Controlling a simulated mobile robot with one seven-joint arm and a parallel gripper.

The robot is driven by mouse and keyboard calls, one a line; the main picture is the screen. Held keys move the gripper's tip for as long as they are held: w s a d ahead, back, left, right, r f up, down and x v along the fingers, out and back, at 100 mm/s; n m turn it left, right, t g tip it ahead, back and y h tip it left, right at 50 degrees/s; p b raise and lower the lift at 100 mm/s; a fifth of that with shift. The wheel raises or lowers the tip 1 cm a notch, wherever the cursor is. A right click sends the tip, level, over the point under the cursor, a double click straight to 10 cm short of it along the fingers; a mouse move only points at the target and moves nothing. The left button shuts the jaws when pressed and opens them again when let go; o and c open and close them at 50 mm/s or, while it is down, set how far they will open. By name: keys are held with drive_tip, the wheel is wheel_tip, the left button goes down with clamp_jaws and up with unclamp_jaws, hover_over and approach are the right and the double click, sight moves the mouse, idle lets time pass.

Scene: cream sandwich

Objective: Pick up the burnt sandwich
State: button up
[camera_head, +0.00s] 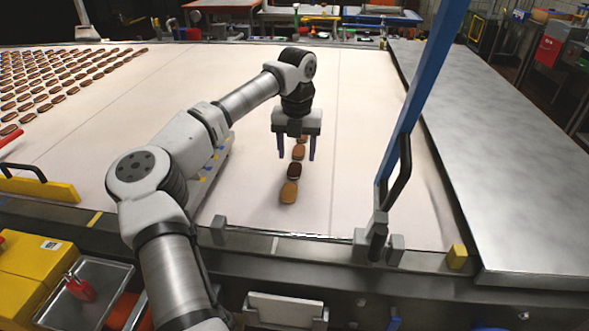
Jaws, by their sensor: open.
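Several sandwiches lie in a line on the white belt under and in front of my gripper (297,155). The nearest is a light brown sandwich (289,192). Just behind it is a darker brown sandwich (294,171), the darkest of the line, which looks like the burnt one. Farther back is another brown sandwich (298,152), seen between my fingers. One more sits behind that, partly hidden by my gripper. My gripper points down with its two blue fingers apart and nothing between them that I can see held. How high it hangs over the line is hard to tell.
Many sandwiches (60,80) lie in rows at the far left. A blue post (425,90) with a black handle (398,165) stands right of the line. A metal plate (490,150) covers the right side. Yellow boxes (30,270) stand at front left. The belt around the line is clear.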

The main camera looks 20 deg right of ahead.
sight(294, 170)
drive_tip(key=f+p, duration=0.1)
drive_tip(key=f, duration=0.1)
drive_tip(key=w+f+p, duration=0.1)
drive_tip(key=f, duration=0.1)
drive_tip(key=shift+a+f, duration=0.1)
drive_tip(key=shift+a, duration=0.05)
drive_tip(key=shift+f, duration=0.55)
drive_tip(key=c, duration=1)
drive_tip(key=shift+c, duration=0.2)
drive_tip(key=shift+r, duration=0.15)
wheel_tip(294, 170, up, 20)
drive_tip(key=b, duration=0.2)
drive_tip(key=shift+b, duration=0.35)
